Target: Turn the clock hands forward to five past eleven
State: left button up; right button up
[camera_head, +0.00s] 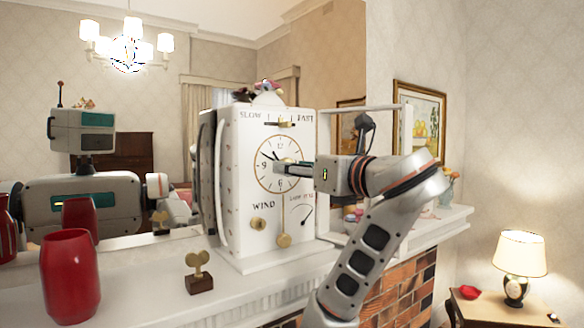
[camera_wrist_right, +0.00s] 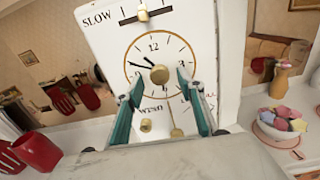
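The white clock (camera_head: 240,190) stands on the mantel with its round dial (camera_head: 266,184) facing me. The dial also shows in the right wrist view (camera_wrist_right: 138,50), with dark hands pointing toward the upper left, around the ten. The exact time is hard to read. A brass knob (camera_wrist_right: 160,75) sits at the dial's centre. My right gripper (camera_head: 288,166) is at the dial. In the wrist view its two teal fingers (camera_wrist_right: 156,86) are spread, one on each side of the knob, with gaps visible. My left gripper is out of view.
A white-framed door (camera_head: 363,107) stands open at the clock's right, near my right arm. A brass key on a wooden block (camera_head: 199,276) and a red vase (camera_head: 69,277) stand on the mantel at left. A mirror backs the mantel.

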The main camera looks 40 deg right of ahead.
jog(key=shift+w, duration=0.7)
grip_shut()
jog(key=shift+m+b, duration=1.55)
jog(key=shift+m, duration=1.25)
jog(key=shift+r, duration=0.1)
